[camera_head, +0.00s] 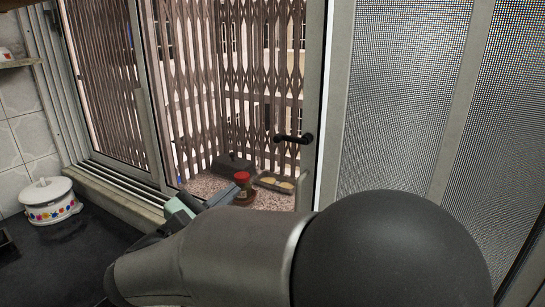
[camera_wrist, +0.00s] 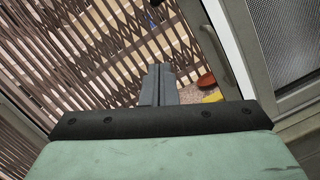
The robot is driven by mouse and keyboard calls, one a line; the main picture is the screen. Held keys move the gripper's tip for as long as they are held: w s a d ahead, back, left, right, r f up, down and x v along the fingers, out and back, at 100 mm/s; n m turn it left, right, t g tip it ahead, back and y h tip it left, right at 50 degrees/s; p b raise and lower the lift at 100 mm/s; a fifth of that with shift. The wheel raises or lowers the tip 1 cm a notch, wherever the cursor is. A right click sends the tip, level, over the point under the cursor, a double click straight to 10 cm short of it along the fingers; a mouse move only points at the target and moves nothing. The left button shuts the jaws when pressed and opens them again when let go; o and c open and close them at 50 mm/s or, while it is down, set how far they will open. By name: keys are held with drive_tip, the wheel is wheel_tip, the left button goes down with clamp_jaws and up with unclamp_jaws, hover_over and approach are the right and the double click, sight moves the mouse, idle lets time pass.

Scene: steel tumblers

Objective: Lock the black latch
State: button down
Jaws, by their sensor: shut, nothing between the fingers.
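The black latch (camera_head: 293,139) is a dark lever on the upright frame of the window, right of the middle in the head view. Its lever points left, roughly level. In the wrist view a curved dark handle (camera_wrist: 214,44) is on a grey frame, up and right of the fingers; I cannot tell whether it is the same latch. My gripper (camera_wrist: 159,70) has its two grey fingers together, with nothing between them. It is apart from the curved handle.
A red-capped jar (camera_head: 243,179), a dark box (camera_head: 232,163) and a tray (camera_head: 274,183) with yellowish things sit on the sill outside. A brown folding grille (camera_head: 250,80) stands behind. A white pot (camera_head: 49,200) stands on the dark counter (camera_head: 75,250). A mesh screen (camera_head: 400,110) is at right.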

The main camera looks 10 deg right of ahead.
sight(293, 139)
drive_tip(key=shift+w, duration=0.15)
drive_tip(key=w+d+r+p, duration=0.4)
drive_tip(key=w+d+r, duration=0.1)
drive_tip(key=d, duration=0.4)
drive_tip(key=shift+r, duration=0.15)
drive_tip(key=shift+w+b, duration=0.1)
drive_tip(key=shift+b, duration=0.25)
